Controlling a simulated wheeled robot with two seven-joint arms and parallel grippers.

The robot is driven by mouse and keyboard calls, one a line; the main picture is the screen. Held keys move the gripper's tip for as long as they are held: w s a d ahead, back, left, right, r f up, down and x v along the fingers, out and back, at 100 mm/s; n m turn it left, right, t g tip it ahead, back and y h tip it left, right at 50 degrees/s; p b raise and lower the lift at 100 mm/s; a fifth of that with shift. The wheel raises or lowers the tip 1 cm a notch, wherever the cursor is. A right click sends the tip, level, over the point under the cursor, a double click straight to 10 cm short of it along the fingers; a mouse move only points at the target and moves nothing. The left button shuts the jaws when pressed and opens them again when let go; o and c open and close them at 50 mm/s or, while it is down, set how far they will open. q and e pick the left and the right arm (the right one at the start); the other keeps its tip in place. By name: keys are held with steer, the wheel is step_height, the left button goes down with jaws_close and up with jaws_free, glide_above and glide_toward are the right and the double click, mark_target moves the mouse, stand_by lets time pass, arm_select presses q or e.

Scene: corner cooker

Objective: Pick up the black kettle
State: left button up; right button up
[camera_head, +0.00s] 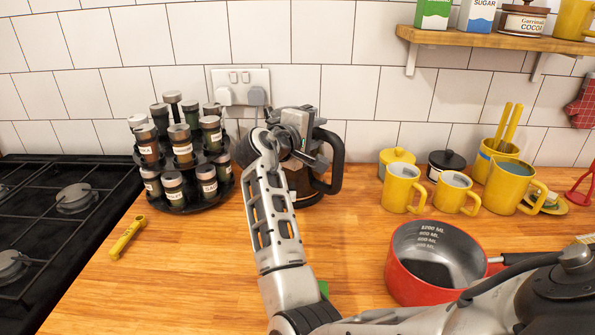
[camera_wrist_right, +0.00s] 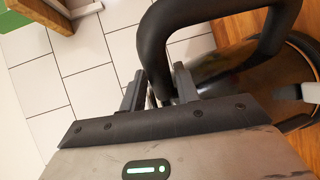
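The black kettle (camera_head: 333,165) stands on the wooden counter near the tiled wall, partly hidden behind my right arm in the head view. Its thick looped black handle faces right. In the right wrist view the handle (camera_wrist_right: 152,35) is large and close, with the dark kettle body to the right. My right gripper (camera_wrist_right: 158,82) is at the handle, its two fingers apart with part of the handle at or between their tips. Whether the fingers press on it cannot be told. It also shows in the head view (camera_head: 306,143). My left gripper is not in view.
A spice rack (camera_head: 184,195) stands left of the kettle, beside the black hob (camera_head: 60,215). Yellow mugs (camera_head: 402,188) and a yellow jug (camera_head: 512,187) stand right. A red saucepan (camera_head: 397,275) is in front. A wall socket (camera_head: 240,85) and shelf (camera_head: 490,40) are behind.

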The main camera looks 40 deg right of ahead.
steer(key=shift+x, duration=1.2)
jaws_close()
stand_by(0.3)
steer(key=shift+r, duration=0.2)
